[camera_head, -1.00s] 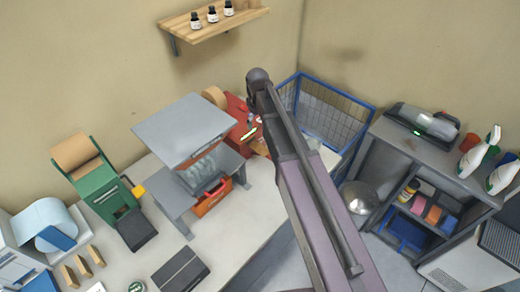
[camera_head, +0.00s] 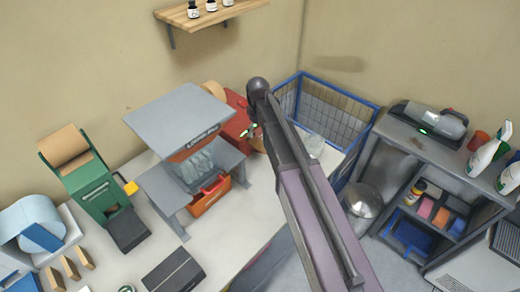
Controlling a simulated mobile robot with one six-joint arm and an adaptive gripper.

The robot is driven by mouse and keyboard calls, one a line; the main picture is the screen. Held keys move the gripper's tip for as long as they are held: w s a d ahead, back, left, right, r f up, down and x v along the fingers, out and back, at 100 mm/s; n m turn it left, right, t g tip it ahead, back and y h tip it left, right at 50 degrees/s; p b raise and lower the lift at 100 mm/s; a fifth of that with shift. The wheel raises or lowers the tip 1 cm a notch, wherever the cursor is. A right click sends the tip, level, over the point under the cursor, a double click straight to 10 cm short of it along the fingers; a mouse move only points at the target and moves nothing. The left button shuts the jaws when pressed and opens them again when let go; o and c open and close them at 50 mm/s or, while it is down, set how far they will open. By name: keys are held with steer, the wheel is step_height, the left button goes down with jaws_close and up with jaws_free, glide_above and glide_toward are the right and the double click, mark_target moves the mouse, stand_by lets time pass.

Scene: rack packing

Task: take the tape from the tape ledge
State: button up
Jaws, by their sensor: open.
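No thing in view is clearly the tape on a tape ledge. A tan roll (camera_head: 214,91), which may be tape, shows partly behind the grey stand, by a red device (camera_head: 236,108). My arm crosses the middle of the picture, its dark joint over the area right of the stand. Small green lights show beside the arm, near the red device. My gripper's fingers do not show; the arm hides what lies behind it.
A green dispenser (camera_head: 97,190) stands left on the white table (camera_head: 215,240). A blue wire basket (camera_head: 325,105) and grey shelf unit (camera_head: 385,150) stand right. A wooden wall shelf (camera_head: 235,17) holds bottles.

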mark_target(259, 144)
steer(key=shift+f+b, duration=0.3)
steer(key=shift+f, duration=0.2)
steer(key=shift+w+d+f+b, duration=0.1)
steer(key=shift+d+f+b, duration=0.05)
steer(key=shift+f+b, duration=2.45)
steer(key=shift+f, duration=0.25)
steer(key=c, duration=0.7)
